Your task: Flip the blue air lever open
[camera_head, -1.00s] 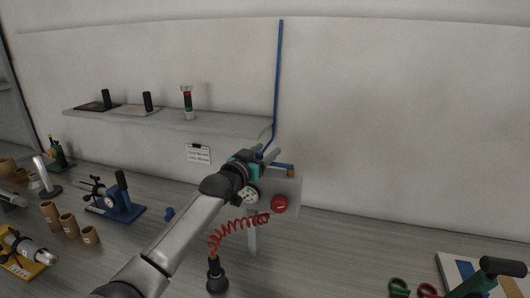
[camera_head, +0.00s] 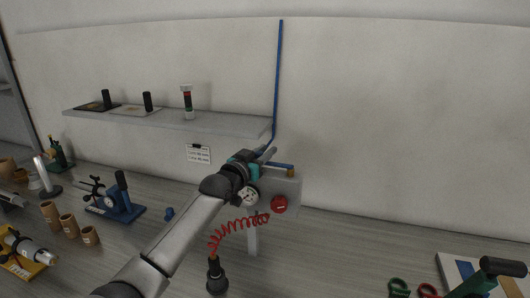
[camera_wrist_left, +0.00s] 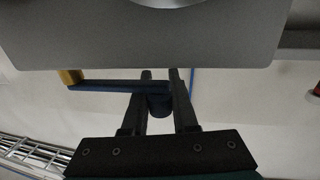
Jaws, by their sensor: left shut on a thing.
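The blue air lever (camera_head: 283,165) is a dark blue bar at the top of a grey wall box. In the left wrist view the blue air lever (camera_wrist_left: 115,86) runs level from a brass fitting (camera_wrist_left: 70,77) to a round blue end piece (camera_wrist_left: 160,104) between my fingers. My left gripper (camera_head: 270,154) is at the lever's free left end, and in the wrist view my left gripper (camera_wrist_left: 160,76) is shut on it. The fingers partly hide that end. My right gripper is not in view.
The grey box (camera_head: 292,190) carries a gauge (camera_head: 249,195) and a red button (camera_head: 279,204). A red coiled hose (camera_head: 235,228) hangs in front. A blue pipe (camera_head: 278,80) climbs the wall. A shelf (camera_head: 220,125) ends left of the box. The wall to the right is clear.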

